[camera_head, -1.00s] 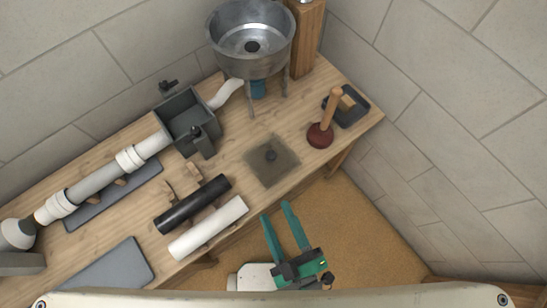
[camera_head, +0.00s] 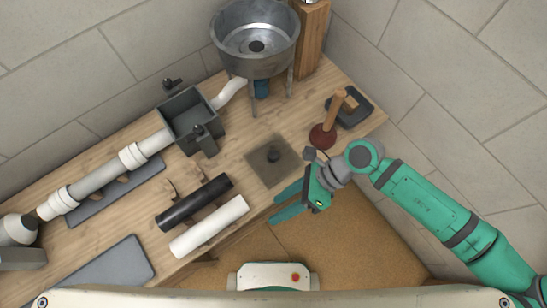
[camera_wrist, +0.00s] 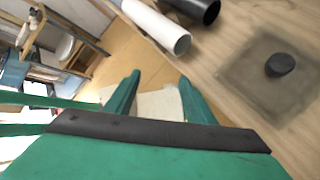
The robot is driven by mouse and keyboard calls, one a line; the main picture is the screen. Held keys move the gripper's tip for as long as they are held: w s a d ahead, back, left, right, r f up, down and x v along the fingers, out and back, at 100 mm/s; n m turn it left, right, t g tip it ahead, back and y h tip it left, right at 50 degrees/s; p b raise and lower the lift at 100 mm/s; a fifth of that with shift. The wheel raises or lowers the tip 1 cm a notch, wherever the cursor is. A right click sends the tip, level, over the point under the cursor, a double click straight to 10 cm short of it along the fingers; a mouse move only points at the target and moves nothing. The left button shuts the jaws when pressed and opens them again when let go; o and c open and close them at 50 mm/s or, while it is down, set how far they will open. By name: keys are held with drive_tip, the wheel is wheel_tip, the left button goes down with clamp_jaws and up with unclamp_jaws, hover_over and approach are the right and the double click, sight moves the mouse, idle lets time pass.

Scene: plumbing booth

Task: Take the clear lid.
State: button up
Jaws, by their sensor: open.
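The clear lid (camera_head: 262,167) is a square, see-through plate with a dark round knob (camera_head: 273,154) on it. It lies flat on the wooden bench, right of the pipes. In the wrist view the lid (camera_wrist: 250,84) is at the right, with its black knob (camera_wrist: 279,65) standing up. My gripper (camera_head: 278,207) is open and empty at the bench's front edge, just in front of the lid, with its fingers pointing left. In the wrist view its two green fingers (camera_wrist: 156,100) are apart, left of the lid and not touching it.
A black pipe (camera_head: 195,202) and a white pipe (camera_head: 208,227) lie left of the lid. A plunger (camera_head: 323,134) and a dark tray (camera_head: 357,107) stand to its right. Behind are an open grey box (camera_head: 188,120) and a metal sink (camera_head: 255,42) on legs.

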drive_tip(key=w+r+n+h, duration=0.1)
drive_tip(key=w+n+h, duration=0.45)
drive_tip(key=w, duration=0.35)
drive_tip(key=n+t+h, duration=0.2)
drive_tip(key=n+t, duration=0.1)
drive_tip(key=n, duration=0.1)
approach(274, 154)
drive_tip(key=f, duration=0.3)
drive_tip(key=shift+a+f, duration=0.15)
drive_tip(key=shift+a, duration=0.25)
drive_tip(key=shift+s+f, duration=0.15)
drive_tip(key=shift+f, duration=1.2)
drive_tip(key=shift+s+f, duration=0.1)
drive_tip(key=shift+f, duration=1.2)
drive_tip(key=shift+c, duration=0.5)
clamp_jaws()
